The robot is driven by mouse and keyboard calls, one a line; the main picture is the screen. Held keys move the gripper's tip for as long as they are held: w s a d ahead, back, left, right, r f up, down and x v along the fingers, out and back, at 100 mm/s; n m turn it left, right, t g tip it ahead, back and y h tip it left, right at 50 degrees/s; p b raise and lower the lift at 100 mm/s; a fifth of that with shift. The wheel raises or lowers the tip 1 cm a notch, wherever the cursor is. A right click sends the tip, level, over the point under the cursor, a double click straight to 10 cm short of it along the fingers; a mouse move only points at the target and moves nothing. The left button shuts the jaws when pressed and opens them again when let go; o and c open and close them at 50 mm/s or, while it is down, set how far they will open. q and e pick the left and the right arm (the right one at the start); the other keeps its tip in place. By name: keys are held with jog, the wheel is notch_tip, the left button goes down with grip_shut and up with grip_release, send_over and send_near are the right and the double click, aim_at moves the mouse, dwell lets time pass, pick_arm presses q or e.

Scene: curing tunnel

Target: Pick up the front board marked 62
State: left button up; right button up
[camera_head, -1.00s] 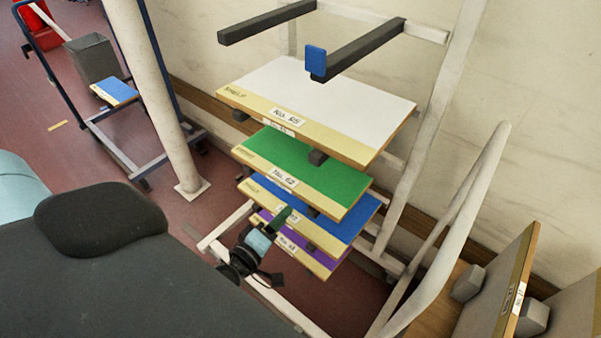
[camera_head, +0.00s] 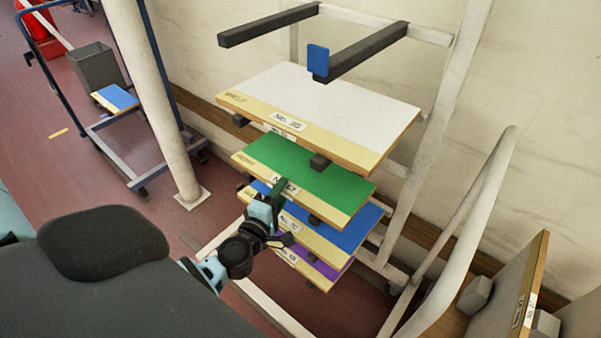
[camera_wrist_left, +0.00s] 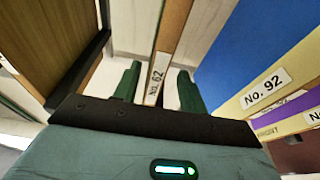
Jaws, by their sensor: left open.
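The green board (camera_head: 310,170) marked No. 62 lies on the rack between a white board above and a blue board below. Its cream front strip and label face my left gripper (camera_head: 277,192), which is at this front edge and partly covers the label. In the left wrist view, the edge of the board marked 62 (camera_wrist_left: 164,58) lies between the two dark green fingers of my left gripper (camera_wrist_left: 158,82). The fingers are apart, with a gap on each side of the edge. My right gripper is not in view.
The white board (camera_head: 325,105), blue board (camera_head: 350,228) and purple board (camera_head: 331,270) share the rack. The blue board also shows close by in the left wrist view (camera_wrist_left: 255,50). A pale post (camera_head: 160,100) stands left; more boards (camera_head: 505,295) stand at lower right.

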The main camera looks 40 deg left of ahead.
aim_at(290, 177)
pick_arm(q)
jog(key=shift+w+a+r, duration=0.1)
jog(key=shift+w+a, duration=0.1)
jog(key=shift+w, duration=1.05)
jog(key=shift+w+a+r, duration=0.1)
jog(key=shift+w+a, duration=0.05)
jog(key=shift+w, duration=1.1)
jog(key=shift+r, duration=0.1)
grip_shut()
